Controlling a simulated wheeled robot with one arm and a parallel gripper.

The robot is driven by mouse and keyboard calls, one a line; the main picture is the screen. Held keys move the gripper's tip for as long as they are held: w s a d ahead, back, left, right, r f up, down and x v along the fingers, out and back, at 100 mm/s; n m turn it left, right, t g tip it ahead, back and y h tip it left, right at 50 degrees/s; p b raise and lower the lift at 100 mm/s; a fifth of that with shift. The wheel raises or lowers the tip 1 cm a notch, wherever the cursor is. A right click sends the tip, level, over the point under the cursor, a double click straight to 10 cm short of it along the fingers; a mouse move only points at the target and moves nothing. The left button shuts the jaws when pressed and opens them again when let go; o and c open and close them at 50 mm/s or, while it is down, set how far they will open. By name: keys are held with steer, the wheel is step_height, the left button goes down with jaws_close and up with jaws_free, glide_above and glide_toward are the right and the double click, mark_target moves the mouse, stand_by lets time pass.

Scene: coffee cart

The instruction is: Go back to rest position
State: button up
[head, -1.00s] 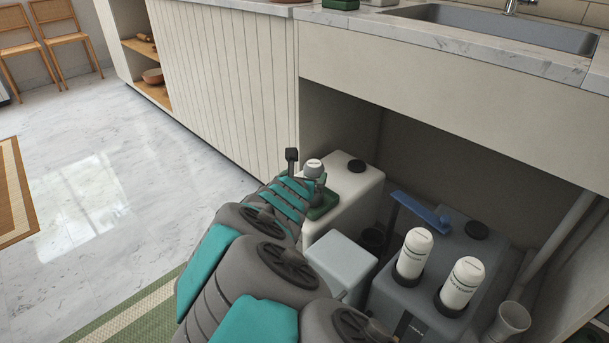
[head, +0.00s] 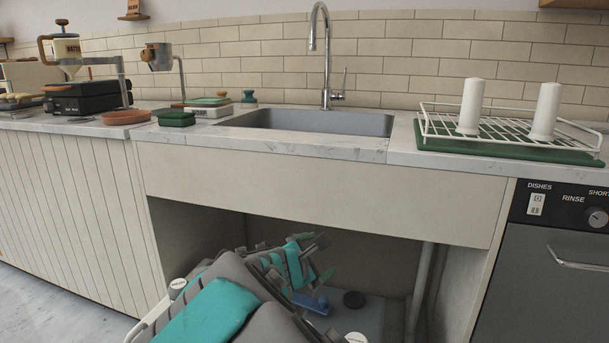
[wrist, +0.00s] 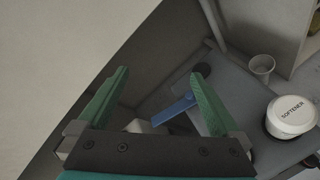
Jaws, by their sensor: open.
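My gripper (head: 308,268) is in the open cavity under the sink in the head view, with my arm reaching in from the bottom edge. In the wrist view my gripper (wrist: 153,98) shows two green fingers spread wide apart with nothing held between them. Below and beyond the fingers is a grey tank with a blue handle (wrist: 174,108). The blue handle also shows in the head view (head: 314,303), partly behind my arm. A white-capped softener bottle (wrist: 291,115) stands to the right of the right finger, apart from it.
The sink front panel (head: 320,190) hangs above my gripper, and a pipe (head: 420,285) stands to its right. A dishwasher (head: 560,270) is at the far right. The sink (head: 310,121) and a dish rack (head: 505,128) are on the counter. A small cup (wrist: 262,66) sits beyond the bottle.

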steer(key=s+d+m+g+h, duration=0.25)
steer(key=s+d+m, duration=0.35)
steer(key=d, duration=0.5)
steer(key=s+d+f+m+g+y, duration=0.1)
steer(key=s+d+f+m+g, duration=0.15)
steer(key=s+d+m, duration=0.35)
steer(key=s+d+f+m+g+y, duration=0.1)
steer(key=s+d+f+m+g, duration=0.2)
steer(key=s, duration=0.5)
steer(key=s+a+f+m+g+y, duration=0.1)
steer(key=s+a+m+g+y, duration=0.2)
steer(key=s, duration=0.6)
steer(key=s+a+f+m+g+y+p, duration=0.1)
steer(key=s+a+m+g+y, duration=0.1)
steer(key=s, duration=0.8)
steer(key=shift+s+a+f+m+g+y, duration=0.25)
steer(key=shift+a+f+m+g+y, duration=0.2)
steer(key=shift+a+m, duration=0.45)
steer(key=shift+a, duration=0.15)
